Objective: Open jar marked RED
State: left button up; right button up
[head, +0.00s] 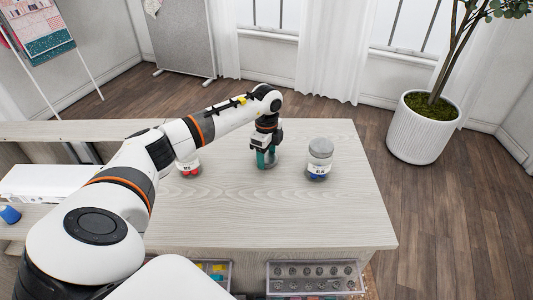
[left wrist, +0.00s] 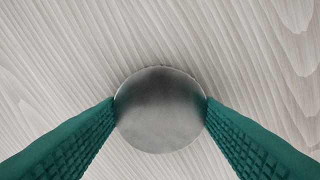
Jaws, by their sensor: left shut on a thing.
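A clear jar with a white label (head: 189,169) that seems to read RED, with red items at its bottom, stands on the table left of centre. My left arm hides its top. A second clear jar, labelled BLUE (head: 319,160), has a grey lid and stands upright to the right. My left gripper (head: 266,161) points down between the two jars, at the table. Its teal fingers are shut on a round grey metal lid (left wrist: 160,112), seen from above in the left wrist view. Whether a jar is under this lid is hidden. My right gripper is not in view.
The pale wooden table top (head: 270,215) is clear in front of the jars. Open drawers with small items (head: 315,279) stick out below its front edge. A potted plant (head: 424,128) stands on the floor at the right.

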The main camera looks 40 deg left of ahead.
aim_at(266, 157)
pick_arm(q)
jog(key=o, duration=1.1)
jog(key=shift+f, duration=0.15)
notch_tip(266, 157, up, 12)
jog(key=shift+r, duration=0.25)
